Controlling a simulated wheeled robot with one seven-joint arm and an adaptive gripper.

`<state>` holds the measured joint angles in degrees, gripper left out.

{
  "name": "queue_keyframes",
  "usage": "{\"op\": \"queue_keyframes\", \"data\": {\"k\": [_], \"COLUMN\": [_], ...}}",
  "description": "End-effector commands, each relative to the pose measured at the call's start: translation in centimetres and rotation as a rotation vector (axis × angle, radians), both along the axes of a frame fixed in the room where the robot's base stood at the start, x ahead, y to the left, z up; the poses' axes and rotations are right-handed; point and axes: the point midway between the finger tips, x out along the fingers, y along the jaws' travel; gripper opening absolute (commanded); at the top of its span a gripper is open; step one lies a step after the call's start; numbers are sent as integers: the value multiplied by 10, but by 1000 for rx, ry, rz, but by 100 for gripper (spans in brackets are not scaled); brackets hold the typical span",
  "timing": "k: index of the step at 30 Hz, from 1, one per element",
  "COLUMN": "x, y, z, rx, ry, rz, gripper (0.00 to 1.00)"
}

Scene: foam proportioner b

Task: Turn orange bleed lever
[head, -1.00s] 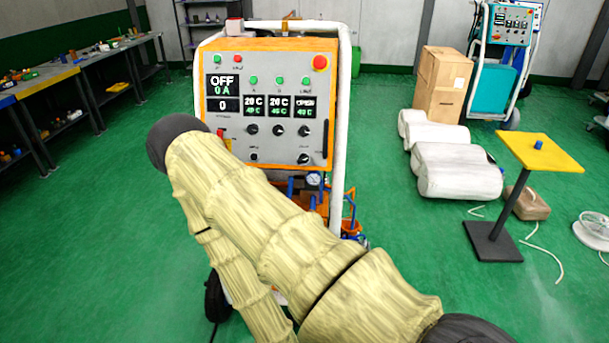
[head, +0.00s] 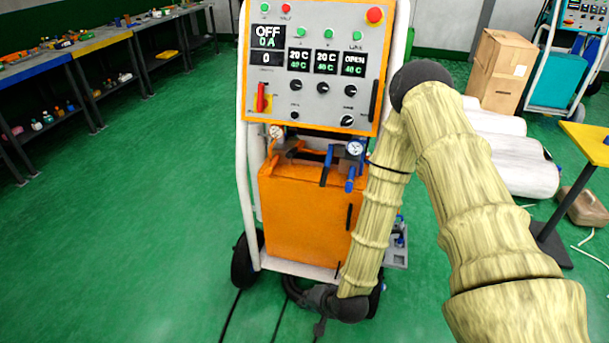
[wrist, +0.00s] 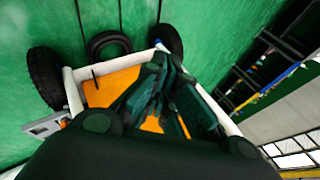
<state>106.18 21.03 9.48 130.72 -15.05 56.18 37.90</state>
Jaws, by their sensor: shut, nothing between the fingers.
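The foam proportioner has an orange lower body (head: 305,205) under a grey control panel. Small orange parts (head: 288,150) show beside the left gauge, below the panel; I cannot tell for sure which is the bleed lever. Blue handles (head: 327,166) hang under the right gauge (head: 355,148). No lever is clearly visible there.
A red switch handle (head: 261,97) is on the panel's lower left. Black wheels (head: 246,262) and dark hoses are at the base. White rolls (head: 515,165), a box (head: 500,70) and a yellow-topped stand (head: 590,140) are right. Green floor is free on the left.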

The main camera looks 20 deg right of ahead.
Motion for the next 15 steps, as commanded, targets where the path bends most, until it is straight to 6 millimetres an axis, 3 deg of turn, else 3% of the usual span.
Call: {"op": "queue_keyframes", "data": {"k": [1,6,12,15], "x": [28,110,189,216], "y": [-4,-22,-64,-90], "z": [-3,27,79,108], "rx": [69,329,667,831], "ry": [-57,-238,-453,-549], "rz": [-73,-296,-501,-571], "gripper": [0,0,0,0]}}
